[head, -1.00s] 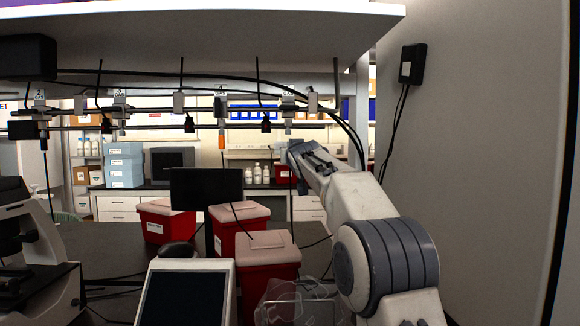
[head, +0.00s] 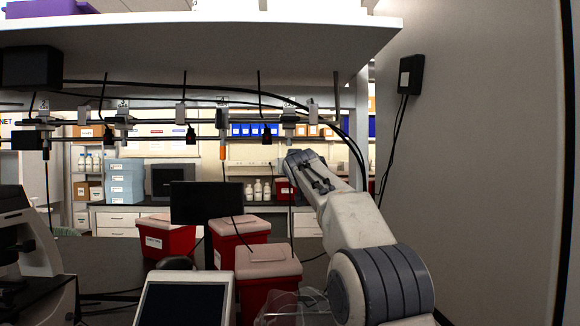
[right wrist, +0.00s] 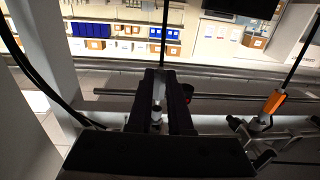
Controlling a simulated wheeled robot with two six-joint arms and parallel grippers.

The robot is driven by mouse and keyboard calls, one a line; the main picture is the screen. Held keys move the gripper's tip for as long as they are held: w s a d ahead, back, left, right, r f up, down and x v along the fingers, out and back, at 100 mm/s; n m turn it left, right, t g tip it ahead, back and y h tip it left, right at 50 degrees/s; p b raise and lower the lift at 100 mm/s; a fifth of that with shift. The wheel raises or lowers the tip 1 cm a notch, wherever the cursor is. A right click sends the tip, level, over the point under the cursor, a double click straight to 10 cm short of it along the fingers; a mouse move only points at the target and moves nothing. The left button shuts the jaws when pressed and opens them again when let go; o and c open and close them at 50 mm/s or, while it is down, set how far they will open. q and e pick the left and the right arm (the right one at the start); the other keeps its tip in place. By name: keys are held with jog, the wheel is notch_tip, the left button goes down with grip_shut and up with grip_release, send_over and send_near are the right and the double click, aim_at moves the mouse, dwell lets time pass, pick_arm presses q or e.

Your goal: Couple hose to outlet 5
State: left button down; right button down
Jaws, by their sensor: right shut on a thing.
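A rail of numbered outlets runs under the shelf. The outlet in line with my right gripper (head: 292,163) looks like outlet 5 (head: 288,117), though its label is too small to read surely. My gripper is just below it. In the right wrist view, my right gripper (right wrist: 168,85) is shut on a thin black hose (right wrist: 164,40), which leads away from the fingers. A pale metal piece (right wrist: 156,113) shows between the fingers; whether hose and outlet touch is hidden. My left gripper is not in view.
An orange fitting (head: 223,150) with a hose hangs at the neighbouring outlet on the left; it also shows in the right wrist view (right wrist: 274,102). Red bins (head: 268,270) and a monitor (head: 206,203) stand below. A wall (head: 480,150) is at right.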

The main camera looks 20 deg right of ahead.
jog(key=shift+r, duration=0.2)
jog(key=shift+r+p, duration=0.5)
jog(key=shift+p, duration=0.2)
jog(key=shift+r, duration=0.3)
jog(key=c, duration=0.8)
grip_release()
jog(key=shift+o, duration=0.2)
jog(key=shift+f, duration=0.1)
